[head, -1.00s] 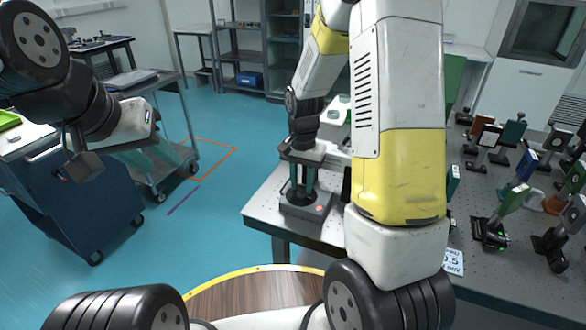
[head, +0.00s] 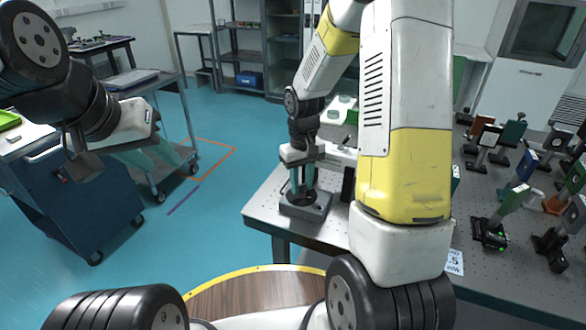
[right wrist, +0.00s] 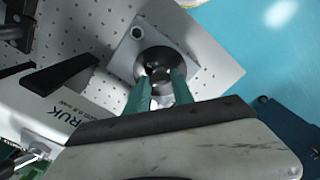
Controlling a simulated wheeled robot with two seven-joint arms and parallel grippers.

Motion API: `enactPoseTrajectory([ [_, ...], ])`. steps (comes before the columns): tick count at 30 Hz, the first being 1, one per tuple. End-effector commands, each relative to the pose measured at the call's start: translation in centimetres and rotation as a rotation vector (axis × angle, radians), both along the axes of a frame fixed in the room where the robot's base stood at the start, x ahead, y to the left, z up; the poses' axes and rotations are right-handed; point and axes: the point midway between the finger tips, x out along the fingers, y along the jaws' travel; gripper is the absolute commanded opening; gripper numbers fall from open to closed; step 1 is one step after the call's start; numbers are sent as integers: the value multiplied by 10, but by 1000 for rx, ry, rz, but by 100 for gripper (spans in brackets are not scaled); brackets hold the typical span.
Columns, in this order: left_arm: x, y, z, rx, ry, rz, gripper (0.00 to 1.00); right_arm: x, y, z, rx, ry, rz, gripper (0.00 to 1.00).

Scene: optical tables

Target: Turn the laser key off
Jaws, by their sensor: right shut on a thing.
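The laser key box (head: 318,213) is a small grey box at the near left corner of the optical table. It has a round black key dial (right wrist: 158,62) on top, and in the right wrist view its grey top (right wrist: 122,62) also carries a small round indicator (right wrist: 137,32) that looks unlit. My right gripper (head: 302,192) points down at the box. Its teal fingers (right wrist: 161,82) are shut on the key at the dial's middle; the key is mostly hidden between them.
The perforated optical table (head: 400,240) holds several optics mounts on the right (head: 490,232). A white device (right wrist: 55,115) lies beside the box. A blue cart (head: 75,205) stands at the left, with open floor between it and the table.

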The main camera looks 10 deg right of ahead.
Motion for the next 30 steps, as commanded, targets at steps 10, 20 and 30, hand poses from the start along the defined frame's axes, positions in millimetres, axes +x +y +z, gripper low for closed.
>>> enactPoseTrajectory([
  [10, 0, 0, 0, 0, 0, 0, 36, 1, -1, 1, 0, -1, 323, 0],
  [20, 0, 0, 0, 0, 0, 0, 36, 1, 0, 1, 0, -3, 567, 0],
  [30, 0, 0, 0, 0, 0, 0, 36, 1, 0, 1, 0, -3, 687, 0],
])
